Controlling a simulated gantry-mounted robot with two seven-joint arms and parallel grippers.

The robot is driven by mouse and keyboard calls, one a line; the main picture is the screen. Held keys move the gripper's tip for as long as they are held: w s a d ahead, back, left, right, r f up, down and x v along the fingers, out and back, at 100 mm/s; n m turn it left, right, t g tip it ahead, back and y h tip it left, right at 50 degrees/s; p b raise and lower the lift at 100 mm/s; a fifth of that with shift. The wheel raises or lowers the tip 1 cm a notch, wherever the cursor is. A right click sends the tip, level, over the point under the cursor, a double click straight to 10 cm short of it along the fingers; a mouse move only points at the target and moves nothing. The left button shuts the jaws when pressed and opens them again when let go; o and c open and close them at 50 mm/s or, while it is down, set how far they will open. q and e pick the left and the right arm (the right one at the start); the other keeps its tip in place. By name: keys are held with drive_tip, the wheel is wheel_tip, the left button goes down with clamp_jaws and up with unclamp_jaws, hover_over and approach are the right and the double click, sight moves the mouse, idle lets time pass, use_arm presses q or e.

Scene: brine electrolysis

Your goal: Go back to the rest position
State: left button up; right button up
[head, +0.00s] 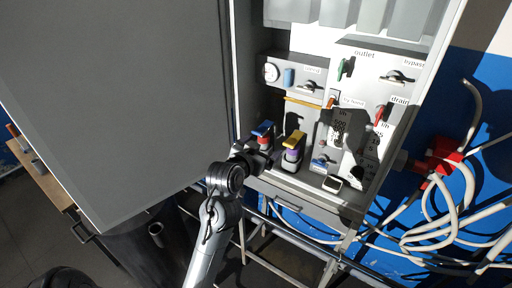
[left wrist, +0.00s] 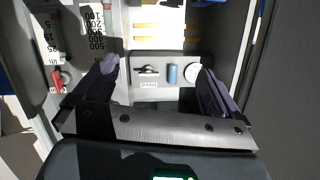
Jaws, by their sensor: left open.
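My left gripper (head: 262,150) is at the lower left edge of the open cabinet in the head view. Its arm comes up from the bottom. In the left wrist view its two dark fingers (left wrist: 160,88) are spread apart, with nothing between them. My right gripper is not in view.
The panel carries a round gauge (head: 271,72), an outlet valve (head: 346,68) and a drain valve (head: 380,115). A large grey door (head: 115,90) fills the left. White hoses (head: 440,215) hang at right.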

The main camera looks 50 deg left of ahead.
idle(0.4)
use_arm(q)
drive_tip(key=s+d+f+m+g+h+p, duration=0.2)
drive_tip(key=s+d+f, duration=0.25)
drive_tip(key=f, duration=0.25)
drive_tip(key=s+d+f+m+g+h+p, duration=0.1)
drive_tip(key=s+d+f+m+p, duration=0.15)
drive_tip(key=d+f, duration=0.35)
drive_tip(key=s+d+f+g+h, duration=0.2)
drive_tip(key=s+d+f+g, duration=0.1)
drive_tip(key=s+d, duration=0.4)
drive_tip(key=s+d+f+g+h, duration=0.2)
drive_tip(key=s+d+f+g, duration=0.1)
drive_tip(key=s+d+f, duration=0.3)
drive_tip(key=s+d+m, duration=0.1)
drive_tip(key=s+d, duration=0.1)
drive_tip(key=s, duration=0.1)
drive_tip(key=shift+s+d+g+p, duration=0.2)
drive_tip(key=shift+s+g+p, duration=0.1)
drive_tip(key=shift+g+p, duration=0.1)
